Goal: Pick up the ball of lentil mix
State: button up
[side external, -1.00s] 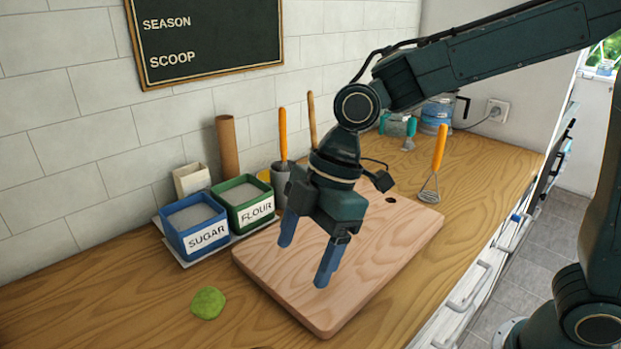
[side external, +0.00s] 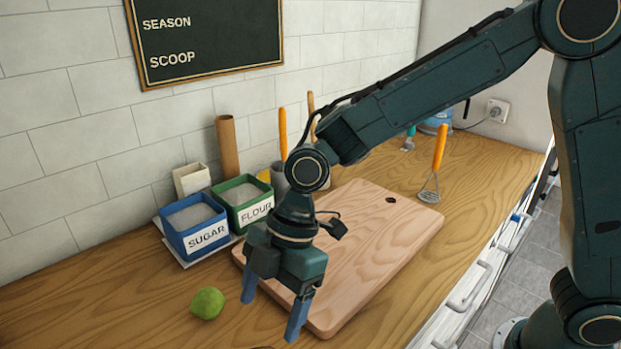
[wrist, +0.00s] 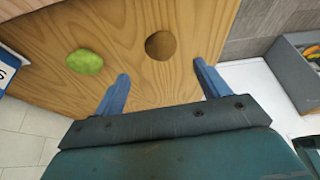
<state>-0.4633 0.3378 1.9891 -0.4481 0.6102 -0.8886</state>
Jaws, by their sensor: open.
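A brown round lump (wrist: 160,45), which looks like the ball of lentil mix, lies on the wooden counter in the wrist view. It sits just beyond the gap between my fingertips. In the side view only a dark sliver shows at the bottom edge, perhaps the same lump. A green lump (side external: 207,304) lies on the counter left of my gripper and also shows in the wrist view (wrist: 85,62).
The cutting board (side external: 385,235) lies behind and right of my gripper. The sugar bin (side external: 193,228) and flour bin (side external: 243,203) stand on a tray by the wall. The counter (side external: 110,310) at front left is bare.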

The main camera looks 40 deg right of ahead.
jog(key=shift+x, duration=2.15)
jog(key=shift+f, duration=0.1)
jog(key=shift+x, duration=2.5)
jog(key=shift+a, duration=0.1)
jog(key=shift+c, duration=0.2)
jog(key=c, duration=1.1)
